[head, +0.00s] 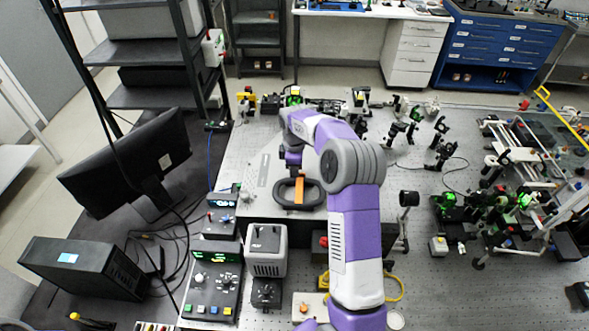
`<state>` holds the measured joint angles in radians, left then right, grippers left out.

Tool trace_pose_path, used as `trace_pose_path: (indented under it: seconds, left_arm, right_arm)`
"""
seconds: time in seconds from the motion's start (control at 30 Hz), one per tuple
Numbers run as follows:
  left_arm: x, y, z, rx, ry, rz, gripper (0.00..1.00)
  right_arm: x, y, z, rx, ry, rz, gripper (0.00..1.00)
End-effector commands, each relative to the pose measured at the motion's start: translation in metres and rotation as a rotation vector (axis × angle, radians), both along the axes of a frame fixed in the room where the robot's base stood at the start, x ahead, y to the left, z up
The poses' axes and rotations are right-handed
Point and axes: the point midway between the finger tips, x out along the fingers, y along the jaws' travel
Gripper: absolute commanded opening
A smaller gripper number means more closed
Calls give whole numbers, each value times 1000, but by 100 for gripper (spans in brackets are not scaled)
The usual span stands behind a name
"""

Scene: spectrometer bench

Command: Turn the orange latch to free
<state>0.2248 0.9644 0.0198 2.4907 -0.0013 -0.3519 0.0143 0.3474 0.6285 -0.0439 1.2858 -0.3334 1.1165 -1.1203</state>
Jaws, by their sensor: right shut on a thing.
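The orange latch (299,190) is a narrow bar that shows upright in the picture. It lies across a black rounded loop-shaped handle (281,194) on a grey metal plate. My right gripper (293,172) is at the latch's far end, pointing down, and is shut on it. The fingertips are small and dark here, so the exact grip is hard to make out. My purple and white right arm reaches over from the bottom and hides part of the bench right of the latch. My left gripper is not in view.
Control boxes with knobs (213,281) and a grey boxy unit (267,250) stand nearer, left of my arm. A monitor (125,165) is at the left. Optics posts (440,150) crowd the right. The plate (245,165) left of the latch is mostly clear.

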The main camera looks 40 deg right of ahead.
Motion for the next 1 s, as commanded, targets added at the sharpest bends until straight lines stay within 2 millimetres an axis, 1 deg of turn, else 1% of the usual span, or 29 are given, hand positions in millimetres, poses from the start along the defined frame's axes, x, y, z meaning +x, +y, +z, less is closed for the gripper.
trace_pose_path:
  seconds: [0.5, 0.53, 0.67, 0.7, 1.0]
  left_arm:
    - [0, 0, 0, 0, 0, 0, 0]
    - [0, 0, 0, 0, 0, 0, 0]
    - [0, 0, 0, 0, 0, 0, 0]
    - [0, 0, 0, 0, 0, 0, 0]
    - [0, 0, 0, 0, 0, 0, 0]
  right_arm:
    - [1, 1, 1, 0, -5, 18, 0]
    - [1, 1, 1, 0, -4, 18, 16]
    - [1, 1, 1, 0, -3, 17, 36]
    - [0, 1, 1, 1, -2, 17, 37]
    - [-1, 2, -1, 4, 6, 18, 37]
